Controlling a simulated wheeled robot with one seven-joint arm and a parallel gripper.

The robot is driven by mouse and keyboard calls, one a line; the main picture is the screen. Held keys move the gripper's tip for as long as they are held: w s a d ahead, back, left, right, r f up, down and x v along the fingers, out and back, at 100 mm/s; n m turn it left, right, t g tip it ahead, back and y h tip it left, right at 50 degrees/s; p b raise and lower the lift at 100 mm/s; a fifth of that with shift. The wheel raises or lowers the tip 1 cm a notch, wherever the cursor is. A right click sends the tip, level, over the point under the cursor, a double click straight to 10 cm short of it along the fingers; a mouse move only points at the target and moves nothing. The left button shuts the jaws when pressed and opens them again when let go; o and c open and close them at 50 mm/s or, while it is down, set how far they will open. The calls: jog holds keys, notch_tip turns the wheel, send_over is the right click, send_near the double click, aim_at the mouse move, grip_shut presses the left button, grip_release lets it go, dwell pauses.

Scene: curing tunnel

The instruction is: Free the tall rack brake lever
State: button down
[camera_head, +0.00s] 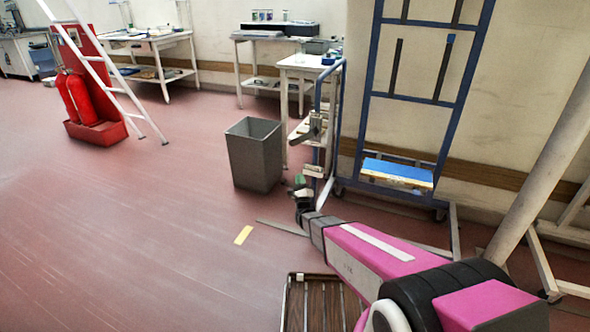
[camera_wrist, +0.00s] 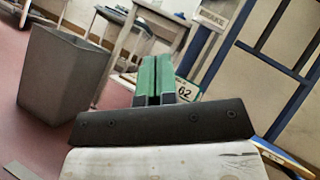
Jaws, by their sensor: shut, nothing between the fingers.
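The tall rack (camera_head: 458,72) is a blue upright frame at the right in the head view, standing near the wall. Its blue post also shows at the right in the wrist view (camera_wrist: 217,52). A pale plate reading BRAKE (camera_wrist: 213,17) is on the post side, beyond my fingers. I cannot clearly make out the lever; a grey metal fitting (camera_head: 314,128) sits on the rack's left side. My gripper (camera_head: 299,182) is low at that side, below the fitting. Its green fingers (camera_wrist: 157,72) are shut and empty. A white plate marked 62 (camera_wrist: 185,92) is partly hidden behind them.
A grey bin (camera_head: 254,155) stands left of my gripper, close by. A blue and yellow box (camera_head: 397,174) lies low in the rack. A slanting pale post (camera_head: 540,165) is at the right. White tables line the wall.

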jog(key=s+a+r+x, duration=0.1)
jog(key=x, duration=1)
jog(key=shift+a+r, duration=0.35)
jog(key=shift+r, duration=0.2)
jog(key=shift+w+a, duration=0.1)
jog(key=w+a+r+m+h, duration=0.1)
jog(key=a+r+m+h, duration=0.3)
jog(key=r+m+h, duration=1)
jog(key=shift+w+r+m+h, duration=0.25)
jog(key=shift+m+h, duration=0.65)
jog(key=shift+m, duration=0.7)
